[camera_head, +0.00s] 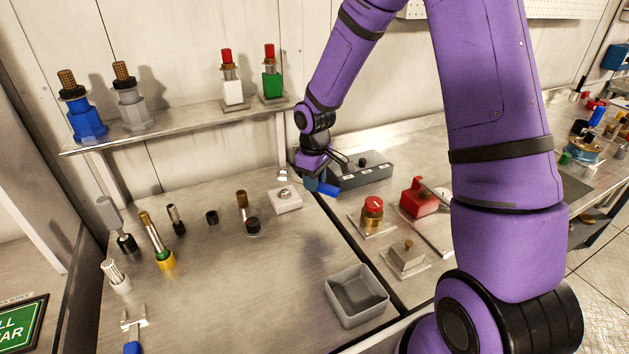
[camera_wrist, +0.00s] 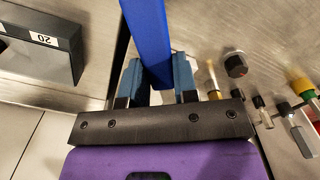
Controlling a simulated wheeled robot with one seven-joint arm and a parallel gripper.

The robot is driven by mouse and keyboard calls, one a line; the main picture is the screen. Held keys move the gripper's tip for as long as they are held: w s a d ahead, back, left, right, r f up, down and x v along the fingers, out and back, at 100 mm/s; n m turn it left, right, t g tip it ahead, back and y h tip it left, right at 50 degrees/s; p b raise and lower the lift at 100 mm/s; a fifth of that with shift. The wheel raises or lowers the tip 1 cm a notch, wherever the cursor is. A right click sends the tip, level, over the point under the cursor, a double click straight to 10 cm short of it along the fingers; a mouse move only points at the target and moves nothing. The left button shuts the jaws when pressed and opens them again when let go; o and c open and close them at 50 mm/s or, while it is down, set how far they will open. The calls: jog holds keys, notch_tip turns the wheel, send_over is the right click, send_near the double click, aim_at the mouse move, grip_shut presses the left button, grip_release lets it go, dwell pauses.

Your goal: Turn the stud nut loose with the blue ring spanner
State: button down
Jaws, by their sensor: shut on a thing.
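My gripper (camera_head: 316,178) is near the back of the bench, above the seam between the two bench tops. It is shut on the blue ring spanner (camera_head: 329,190), of which only a short blue part shows in the head view. In the wrist view the blue spanner's flat bar (camera_wrist: 147,35) runs from between the fingers (camera_wrist: 157,80) out of the top edge. Its ring end is not visible. A pale square block (camera_head: 287,205) with a small metal nut-like piece (camera_head: 284,193) on top sits just left of my gripper. Whether the spanner touches it I cannot tell.
A grey box (camera_head: 365,177) lies right behind my gripper. A grey open bin (camera_head: 357,298) stands at the front. A red-topped brass valve (camera_head: 372,212) and a red device (camera_head: 419,198) are to the right. Several fittings stand left; a shelf (camera_head: 180,126) overhangs the back.

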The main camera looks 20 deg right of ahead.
jog(key=shift+s+a+f+m, duration=0.1)
jog(key=shift+a+f+m, duration=0.55)
jog(key=shift+a+m, duration=1.2)
jog(key=shift+s+a+f+m, duration=0.15)
jog(key=shift+a+f+m, duration=0.5)
jog(key=shift+a+m, duration=1.2)
jog(key=shift+s+a+f+m, duration=0.1)
jog(key=shift+a+f+m, duration=0.55)
jog(key=shift+a+m, duration=1.2)
jog(key=shift+d+f+m, duration=0.25)
jog(key=shift+f, duration=0.4)
jog(key=shift+d+f+m, duration=0.2)
jog(key=shift+d+f, duration=0.05)
jog(key=shift+f, duration=0.35)
